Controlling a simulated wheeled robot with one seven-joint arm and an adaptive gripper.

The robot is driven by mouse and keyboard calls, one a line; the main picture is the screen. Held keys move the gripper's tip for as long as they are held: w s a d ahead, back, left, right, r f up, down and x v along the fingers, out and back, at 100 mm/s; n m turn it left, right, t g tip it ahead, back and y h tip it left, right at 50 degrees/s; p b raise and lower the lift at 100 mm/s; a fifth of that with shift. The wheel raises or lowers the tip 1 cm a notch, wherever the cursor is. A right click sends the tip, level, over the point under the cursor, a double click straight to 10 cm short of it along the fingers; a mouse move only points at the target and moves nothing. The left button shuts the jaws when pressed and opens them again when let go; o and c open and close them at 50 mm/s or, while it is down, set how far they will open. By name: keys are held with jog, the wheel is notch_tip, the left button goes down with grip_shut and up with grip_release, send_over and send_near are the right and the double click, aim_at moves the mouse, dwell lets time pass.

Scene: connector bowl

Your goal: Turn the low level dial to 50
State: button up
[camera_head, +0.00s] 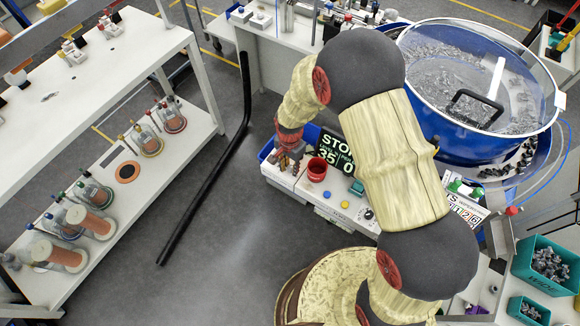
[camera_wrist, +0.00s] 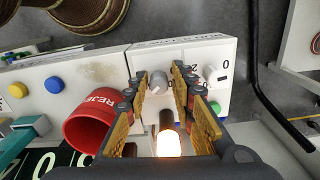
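My gripper (camera_wrist: 161,82) is open in the wrist view, its two fingers apart on either side of a grey dial (camera_wrist: 158,84) on the white control panel (camera_wrist: 122,62). I cannot tell whether the fingers touch the dial. A second, white dial (camera_wrist: 216,75) sits to the right, outside the fingers, with a 0 printed near it. The fingers hide part of the panel's markings, so which dial is the low level one is not readable. In the head view my gripper (camera_head: 289,152) is at the panel's left end and hides the dials.
A red cup marked REJE (camera_wrist: 92,122) stands close left of the gripper. A glowing lamp (camera_wrist: 168,143) is between the finger bases. A green button (camera_wrist: 215,107) is at right; blue (camera_wrist: 54,85) and yellow (camera_wrist: 18,90) buttons are at left. A big blue bowl (camera_head: 455,140) is behind my arm.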

aim_at(290, 168)
jog(key=shift+o, duration=1.1)
notch_tip(290, 168, up, 12)
